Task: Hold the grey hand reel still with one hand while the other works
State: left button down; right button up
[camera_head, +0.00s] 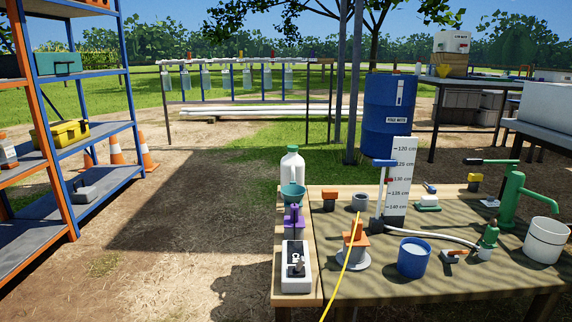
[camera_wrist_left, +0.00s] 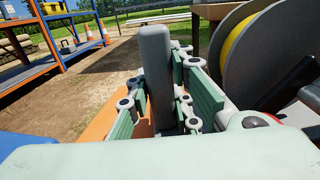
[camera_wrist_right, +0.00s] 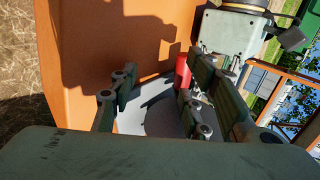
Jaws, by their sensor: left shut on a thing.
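The grey hand reel (camera_wrist_left: 285,62), wound with yellow line, fills the right of the left wrist view. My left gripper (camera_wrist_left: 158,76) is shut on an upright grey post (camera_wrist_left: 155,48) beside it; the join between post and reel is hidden. In the right wrist view my right gripper (camera_wrist_right: 163,74) is open, with a red knob (camera_wrist_right: 182,72) between its fingers, closer to the right one. I cannot tell whether it touches. Neither gripper shows in the head view.
In the head view a yellow line (camera_head: 346,268) runs from an orange-topped fitting (camera_head: 354,238) past the table's front edge. The table (camera_head: 440,284) holds a blue bucket (camera_head: 414,258), a green pump (camera_head: 511,198) and a white jug (camera_head: 292,170). Shelves (camera_head: 97,135) stand left.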

jog(key=v, duration=0.7)
jog(key=shift+a+r, duration=0.25)
jog(key=shift+a, duration=0.05)
jog(key=shift+s, duration=0.15)
jog(key=shift+n+g, duration=0.3)
jog(key=shift+n, duration=0.2)
jog(key=shift+w+a+r+x, duration=0.2)
jog(key=shift+a+r+x, duration=0.1)
jog(key=shift+x, duration=1.5)
jog(key=shift+w+a+r+x, duration=0.15)
jog(key=shift+a+r+x, duration=0.15)
jog(key=shift+x, duration=1.5)
jog(key=shift+w+a+r+x, duration=0.2)
jog(key=shift+a+x, duration=0.1)
jog(key=shift+x, duration=1.55)
